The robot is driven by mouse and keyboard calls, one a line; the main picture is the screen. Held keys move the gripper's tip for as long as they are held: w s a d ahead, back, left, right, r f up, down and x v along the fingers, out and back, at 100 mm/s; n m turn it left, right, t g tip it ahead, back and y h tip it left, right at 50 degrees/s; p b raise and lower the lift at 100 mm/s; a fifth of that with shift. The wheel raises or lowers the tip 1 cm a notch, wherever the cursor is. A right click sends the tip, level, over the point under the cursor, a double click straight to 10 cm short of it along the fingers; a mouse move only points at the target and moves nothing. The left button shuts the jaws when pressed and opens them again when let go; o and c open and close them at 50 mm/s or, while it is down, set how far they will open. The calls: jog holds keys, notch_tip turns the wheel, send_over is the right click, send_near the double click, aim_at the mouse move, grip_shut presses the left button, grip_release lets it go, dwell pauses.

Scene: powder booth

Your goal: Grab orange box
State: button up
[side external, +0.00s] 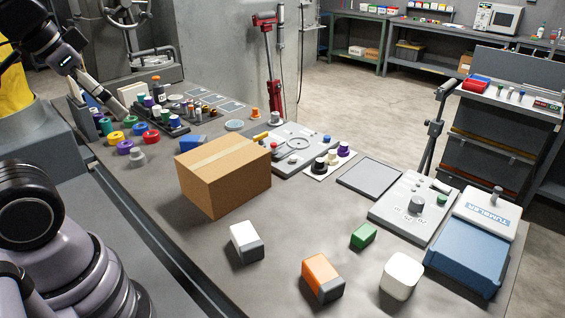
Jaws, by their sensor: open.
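The orange box (322,278) is a small block with an orange body and a dark grey end. It lies on the grey table near the front edge, at the lower middle of the side external view. My gripper (116,105) is at the upper left, pointing down to the right over the far left end of the table. It is far from the orange box and appears empty. I see it nearly edge-on, so the gap between its fingers is hard to make out.
A large cardboard carton (222,175) stands between my gripper and the orange box. Near the box are a white-and-grey block (245,242), a green block (363,236), a white block (401,276) and a blue device (467,255). Several jars and lids crowd the far left.

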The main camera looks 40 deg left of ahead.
jog(key=w+d+f+n+g+h, duration=0.4)
jog(key=w+d+f+g+h, duration=0.3)
jog(key=w, duration=0.3)
jog(key=w+d+f+n+g+h, duration=0.4)
jog(key=w+d+f+n+g, duration=0.1)
jog(key=w+d+f, duration=0.35)
jog(key=w+d+f+n+h, duration=0.2)
jog(key=w+f+n+h, duration=0.35)
jog(key=f, duration=0.55)
send_near(335, 288)
jog(key=shift+m+h+v, duration=0.25)
jog(key=shift+v, duration=0.6)
jog(key=shift+s+d+f, duration=0.15)
jog(key=shift+d+f, duration=0.05)
jog(key=shift+f, duration=0.1)
jog(key=x, duration=0.7)
jog(key=shift+c, duration=0.2)
